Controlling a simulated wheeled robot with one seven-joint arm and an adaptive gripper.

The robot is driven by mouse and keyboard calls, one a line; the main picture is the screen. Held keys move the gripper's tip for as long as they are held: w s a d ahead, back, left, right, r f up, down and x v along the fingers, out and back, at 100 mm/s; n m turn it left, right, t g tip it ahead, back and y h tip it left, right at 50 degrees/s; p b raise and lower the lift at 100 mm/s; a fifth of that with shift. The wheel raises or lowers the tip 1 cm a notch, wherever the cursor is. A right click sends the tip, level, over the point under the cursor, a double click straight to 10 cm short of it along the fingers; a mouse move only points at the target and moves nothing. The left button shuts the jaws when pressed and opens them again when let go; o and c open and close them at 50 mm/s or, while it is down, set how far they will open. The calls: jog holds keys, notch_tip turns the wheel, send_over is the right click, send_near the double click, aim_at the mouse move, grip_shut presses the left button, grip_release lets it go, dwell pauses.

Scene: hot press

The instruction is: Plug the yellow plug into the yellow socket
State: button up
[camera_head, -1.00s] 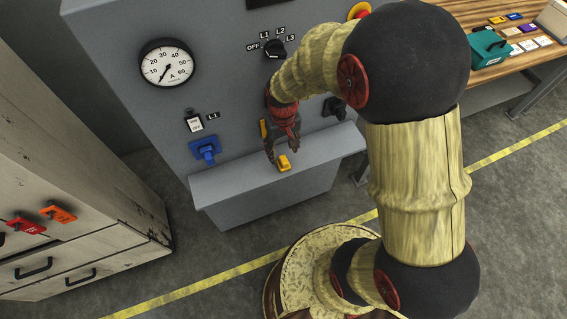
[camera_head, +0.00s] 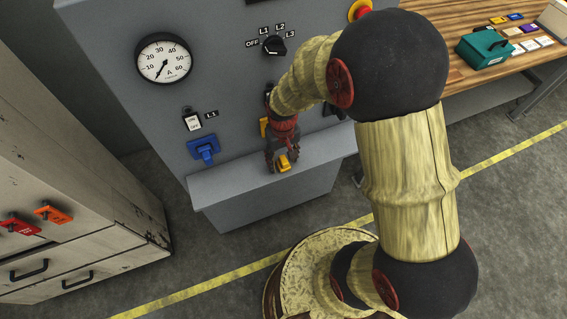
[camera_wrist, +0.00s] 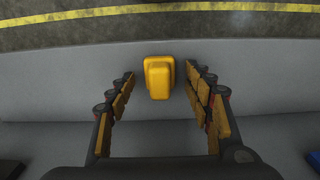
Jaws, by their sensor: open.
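The yellow plug (camera_head: 284,163) lies on the grey ledge of the press cabinet. In the wrist view the yellow plug (camera_wrist: 159,77) sits between and just ahead of my open fingers, with clear space on both sides. My gripper (camera_head: 282,164) points down over the ledge, and its two fingers show in the wrist view (camera_wrist: 161,92), spread and empty. The yellow socket (camera_head: 264,127) is on the cabinet face just above, mostly hidden behind my gripper and wrist.
A blue plug (camera_head: 204,150) sits on a blue socket to the left. A dark connector (camera_head: 333,110) is partly hidden behind my arm. The grey ledge (camera_head: 230,179) is clear on both sides of the plug. A gauge (camera_head: 164,59) and a rotary switch (camera_head: 273,46) are above.

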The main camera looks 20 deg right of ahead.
aim_at(283, 157)
jog(key=shift+c, duration=1.1)
jog(key=c, duration=1)
jog(key=shift+r, duration=0.1)
jog(key=shift+r, duration=0.55)
notch_tip(283, 157, up, 2)
jog(key=shift+r+p, duration=0.15)
jog(key=shift+p, duration=0.4)
jog(key=s+r+p, duration=0.1)
jog(key=s+r, duration=0.2)
jog(key=s, duration=0.1)
jog(key=s+r+p, duration=0.1)
jog(key=s+r, duration=0.2)
jog(key=s, duration=0.2)
jog(key=s+r+p, duration=0.2)
jog(key=s+r, duration=0.1)
jog(key=s, duration=0.2)
jog(key=shift+a+r, duration=0.1)
jog(key=shift+r, duration=0.15)
